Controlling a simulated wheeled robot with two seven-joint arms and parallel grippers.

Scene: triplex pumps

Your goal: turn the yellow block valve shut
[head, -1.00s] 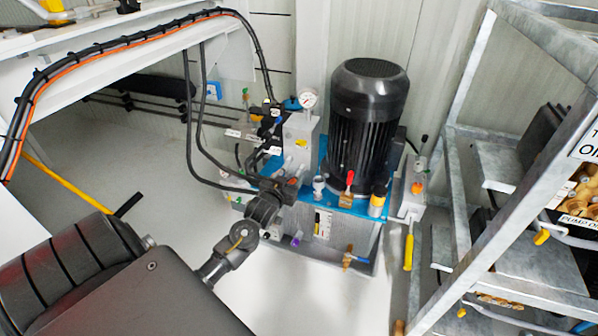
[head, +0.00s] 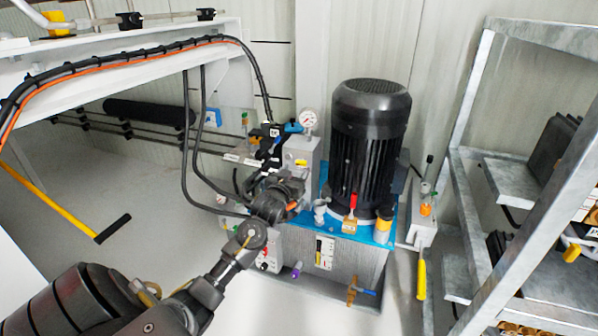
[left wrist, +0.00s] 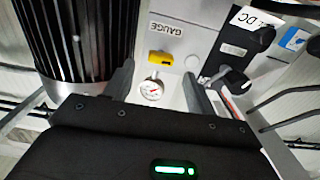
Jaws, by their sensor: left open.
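The small yellow valve handle (left wrist: 165,58) sits on the pale manifold block beside the GAUGE label in the left wrist view. It also shows in the head view as a small yellow spot (head: 301,162) on the front of the grey block. My left gripper (left wrist: 158,84) is open, with its two fingers apart and nothing held. In that view the handle lies just beyond the fingertips, with a small round gauge (left wrist: 151,91) between the fingers. In the head view my left gripper (head: 284,196) is in front of and below the grey block. My right gripper is not in view.
A black motor (head: 368,140) stands on the blue-topped power unit, right of the block. A dial gauge (head: 309,120) tops the block. Black hoses (head: 186,130) hang left of my gripper. A metal rack (head: 470,200) stands at the right. Floor shows at the left.

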